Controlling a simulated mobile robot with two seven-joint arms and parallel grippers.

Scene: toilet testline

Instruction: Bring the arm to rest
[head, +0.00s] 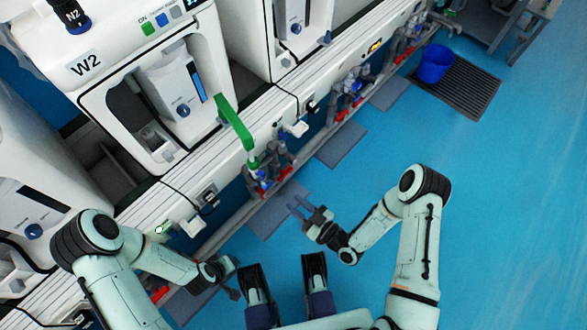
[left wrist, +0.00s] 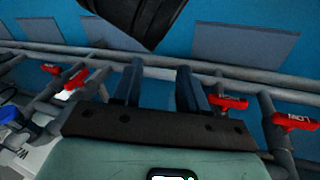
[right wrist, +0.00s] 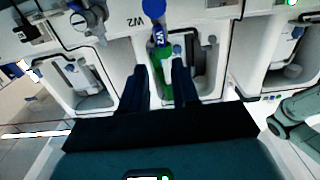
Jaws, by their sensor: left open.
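My right gripper (head: 298,207) is in front of me over the blue floor, left of its bent arm. Its fingers stand apart in the right wrist view (right wrist: 159,88), with nothing held between them. My left gripper (head: 234,290) is low at the bottom centre, near the pipe rail, and small in the head view. In the left wrist view (left wrist: 158,85) its two fingers are apart and empty, in front of pipes with red valve handles. Both arms are bent at the elbow and no object is in either hand.
The white W2 machine (head: 85,66) stands at upper left, with a green piece (head: 235,124) hanging from its front. Pipes with red valves (head: 262,184) run below the machines. The blue floor at right is clear.

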